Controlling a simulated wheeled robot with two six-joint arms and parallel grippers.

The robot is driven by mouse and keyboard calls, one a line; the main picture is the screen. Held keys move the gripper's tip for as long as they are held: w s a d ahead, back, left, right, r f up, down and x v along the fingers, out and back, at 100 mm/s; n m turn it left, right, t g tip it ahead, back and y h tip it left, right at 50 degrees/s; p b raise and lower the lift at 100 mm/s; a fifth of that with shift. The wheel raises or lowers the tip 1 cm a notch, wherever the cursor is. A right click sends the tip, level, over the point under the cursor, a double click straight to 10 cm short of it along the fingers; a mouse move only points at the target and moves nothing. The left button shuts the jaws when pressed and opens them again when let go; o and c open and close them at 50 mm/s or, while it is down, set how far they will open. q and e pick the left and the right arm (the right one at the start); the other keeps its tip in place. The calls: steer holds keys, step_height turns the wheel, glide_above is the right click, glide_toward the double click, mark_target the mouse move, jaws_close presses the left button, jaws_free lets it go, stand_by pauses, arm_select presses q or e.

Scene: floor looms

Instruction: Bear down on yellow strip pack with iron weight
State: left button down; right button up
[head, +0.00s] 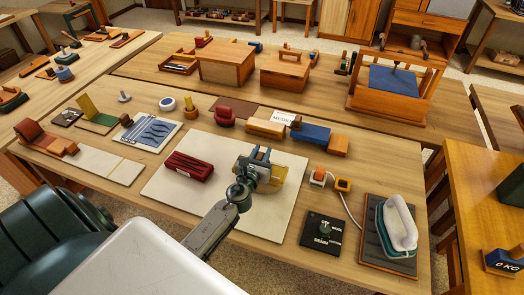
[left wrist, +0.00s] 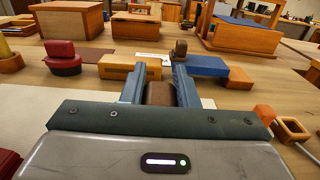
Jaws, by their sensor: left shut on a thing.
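My left gripper (head: 262,153) is over the right part of the pale board, its fingers pointing away from me. In the left wrist view its two blue-grey fingers (left wrist: 160,88) are shut on a brown part (left wrist: 160,94), which I take to be the iron weight. Most of the held thing is hidden by the gripper. My right gripper is not in view.
A dark red pack (head: 188,166) lies left on the pale board (head: 225,205). Behind stand a red stamp (head: 224,117), a yellow block (head: 265,128) and a blue block (head: 312,134).

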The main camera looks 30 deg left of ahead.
arm_select(q)
step_height(320, 180, up, 7)
steer(key=p, duration=0.5)
steer(key=shift+w+p, duration=0.15)
steer(key=shift+p, duration=0.15)
steer(key=shift+f, duration=0.1)
